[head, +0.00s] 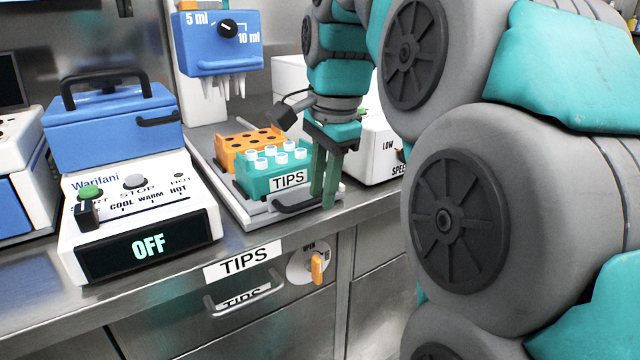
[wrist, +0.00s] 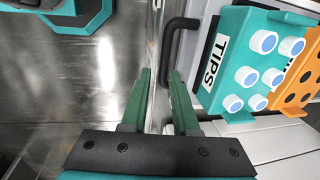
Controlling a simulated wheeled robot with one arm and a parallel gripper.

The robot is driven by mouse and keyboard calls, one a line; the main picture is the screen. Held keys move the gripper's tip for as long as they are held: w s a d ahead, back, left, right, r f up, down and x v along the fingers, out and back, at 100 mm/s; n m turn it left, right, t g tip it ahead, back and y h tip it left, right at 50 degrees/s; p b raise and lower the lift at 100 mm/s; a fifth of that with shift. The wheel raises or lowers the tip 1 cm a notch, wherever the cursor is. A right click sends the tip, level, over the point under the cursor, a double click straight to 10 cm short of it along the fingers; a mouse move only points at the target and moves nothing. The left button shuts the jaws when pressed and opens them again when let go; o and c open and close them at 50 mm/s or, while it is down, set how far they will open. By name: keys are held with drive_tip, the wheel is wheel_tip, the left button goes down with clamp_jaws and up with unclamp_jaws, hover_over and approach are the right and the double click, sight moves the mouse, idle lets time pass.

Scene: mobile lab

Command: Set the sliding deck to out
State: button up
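The sliding deck (head: 238,207) is a light grey plate under the blue dispenser (head: 220,52), with a black bar handle (head: 298,206) on its front edge. It carries a teal box (head: 262,178) labelled TIPS with white-and-blue caps, and an orange rack (head: 243,143) behind it. My gripper (head: 324,203) points down at the right end of the handle. In the wrist view my gripper (wrist: 159,75) has its two green fingers apart with nothing between them. The handle (wrist: 174,40) shows just beyond the fingertips, toward the right finger; whether they touch is unclear.
A blue-lidded Warifani heater (head: 140,210) showing OFF stands left of the deck. A white device (head: 372,150) stands behind my gripper on the right. Below the counter edge are a TIPS drawer (head: 245,305) and an orange knob (head: 317,268). The counter front strip is clear.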

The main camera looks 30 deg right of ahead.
idle(0.3)
drive_tip(key=r+p, duration=0.1)
drive_tip(key=r, duration=0.1)
drive_tip(key=s+r+p, duration=0.1)
drive_tip(key=r, duration=0.2)
drive_tip(key=r+p, duration=0.1)
drive_tip(key=r, duration=0.1)
drive_tip(key=shift+s+r, duration=0.2)
drive_tip(key=shift+r, duration=0.15)
idle(0.4)
